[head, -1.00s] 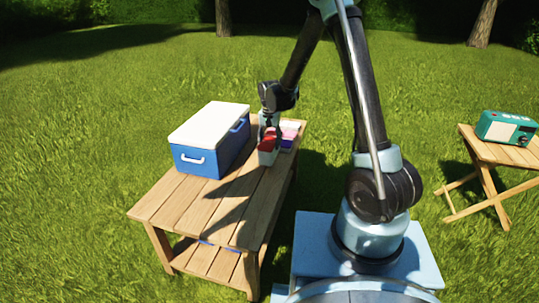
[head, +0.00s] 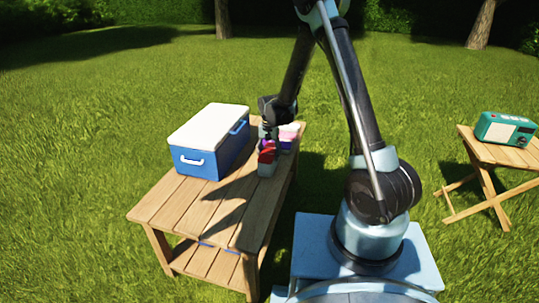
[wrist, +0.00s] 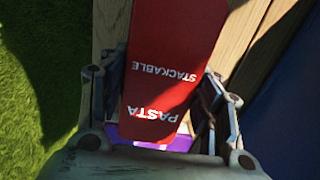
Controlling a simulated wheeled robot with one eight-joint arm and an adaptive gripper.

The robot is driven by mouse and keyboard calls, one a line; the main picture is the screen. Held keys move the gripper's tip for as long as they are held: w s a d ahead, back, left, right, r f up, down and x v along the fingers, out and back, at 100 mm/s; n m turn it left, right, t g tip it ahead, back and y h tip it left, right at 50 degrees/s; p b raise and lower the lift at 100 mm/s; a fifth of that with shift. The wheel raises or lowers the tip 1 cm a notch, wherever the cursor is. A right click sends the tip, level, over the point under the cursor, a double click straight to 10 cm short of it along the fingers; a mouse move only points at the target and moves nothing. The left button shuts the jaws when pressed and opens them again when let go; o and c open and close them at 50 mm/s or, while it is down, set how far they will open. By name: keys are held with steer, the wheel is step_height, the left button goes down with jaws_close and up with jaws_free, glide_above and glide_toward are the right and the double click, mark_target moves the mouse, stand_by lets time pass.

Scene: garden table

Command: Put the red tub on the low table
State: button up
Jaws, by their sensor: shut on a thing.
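The red tub (head: 267,156) has a red top and a pale lower part in the head view. In the wrist view its red face (wrist: 165,70) reads "STACKABLE PASTA" and fills the space between the fingers. My gripper (head: 268,142) is shut on it, with a finger on each side (wrist: 164,100). The tub is over the wooden slatted table (head: 170,205); I cannot tell whether it touches the top. A smaller folding table (head: 490,152) stands at the right.
A blue cooler (head: 205,160) with a white lid stands left of my gripper. Pink-white (head: 289,131) and purple (head: 286,145) containers are close on its right. A purple thing (wrist: 170,143) shows below the tub. A green radio (head: 505,129) occupies the folding table. The slatted table's near end is clear.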

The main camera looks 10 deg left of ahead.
steer(key=o, duration=1.6)
steer(key=shift+c, duration=0.2)
step_height(320, 180, up, 12)
steer(key=s+d+r, duration=0.4)
steer(key=d+r, duration=0.5)
steer(key=d, duration=0.3)
steer(key=s+d+r+n+t, duration=0.1)
steer(key=s+d+r, duration=0.1)
steer(key=s+d, duration=0.7)
steer(key=s+d+r+t, duration=0.1)
steer(key=s+d+r, duration=0.1)
steer(key=s+d, duration=0.6)
steer(key=s+d+f, duration=0.5)
steer(key=s, duration=0.5)
steer(key=shift+s+d+n, duration=0.2)
steer(key=shift+s+n, duration=0.1)
steer(key=shift+n, duration=0.1)
